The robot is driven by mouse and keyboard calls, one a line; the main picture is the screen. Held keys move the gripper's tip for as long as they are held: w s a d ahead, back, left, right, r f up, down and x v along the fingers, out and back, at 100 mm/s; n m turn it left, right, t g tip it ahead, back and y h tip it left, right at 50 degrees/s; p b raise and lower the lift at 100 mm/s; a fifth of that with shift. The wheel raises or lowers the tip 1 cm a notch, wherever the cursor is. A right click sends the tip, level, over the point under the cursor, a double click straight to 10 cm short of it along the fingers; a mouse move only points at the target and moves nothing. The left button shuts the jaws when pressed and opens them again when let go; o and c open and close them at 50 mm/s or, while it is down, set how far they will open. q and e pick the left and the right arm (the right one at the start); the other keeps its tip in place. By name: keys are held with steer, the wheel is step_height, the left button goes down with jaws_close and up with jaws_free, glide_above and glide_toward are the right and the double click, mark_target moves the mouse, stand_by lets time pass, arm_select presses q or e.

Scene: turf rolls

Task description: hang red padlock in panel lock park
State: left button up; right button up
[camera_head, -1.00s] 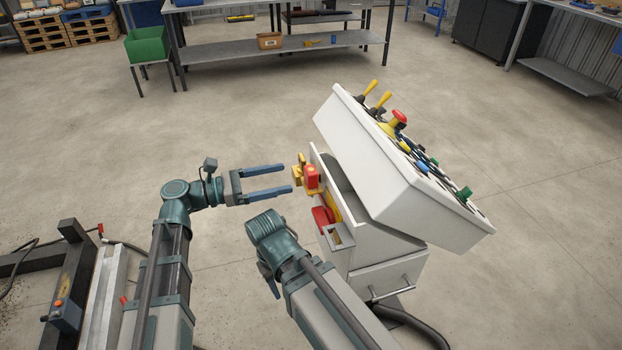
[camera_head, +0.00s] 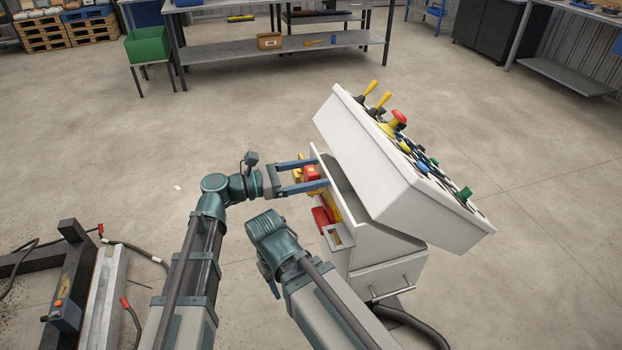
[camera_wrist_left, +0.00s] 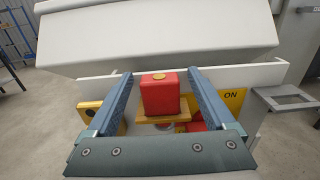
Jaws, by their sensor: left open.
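The red padlock (camera_head: 311,173) is a red block at the side of the white control cabinet. In the left wrist view the red padlock (camera_wrist_left: 160,96) stands upright on a yellow ledge (camera_wrist_left: 163,116) and shows a brass spot on top. My left gripper (camera_head: 305,174) is open, with one blue finger on each side of the padlock. In the left wrist view a narrow gap shows beside each finger of the left gripper (camera_wrist_left: 160,85). Which part is the lock park I cannot tell. My right arm's wrist shows, but its fingers are hidden.
The white cabinet (camera_head: 375,245) carries a sloping control panel (camera_head: 365,145) above the padlock. A yellow ON plate (camera_wrist_left: 234,98) and a red handle (camera_head: 323,217) are close by. A grey bracket (camera_head: 341,237) sticks out.

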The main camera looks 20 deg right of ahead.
arm_select(q)
jaws_close()
stand_by(0.4)
steer(key=shift+r, duration=0.15)
arm_select(e)
steer(key=shift+r, duration=0.1)
arm_select(q)
step_height(320, 180, up, 10)
steer(key=p, duration=1)
arm_select(e)
step_height(320, 180, up, 10)
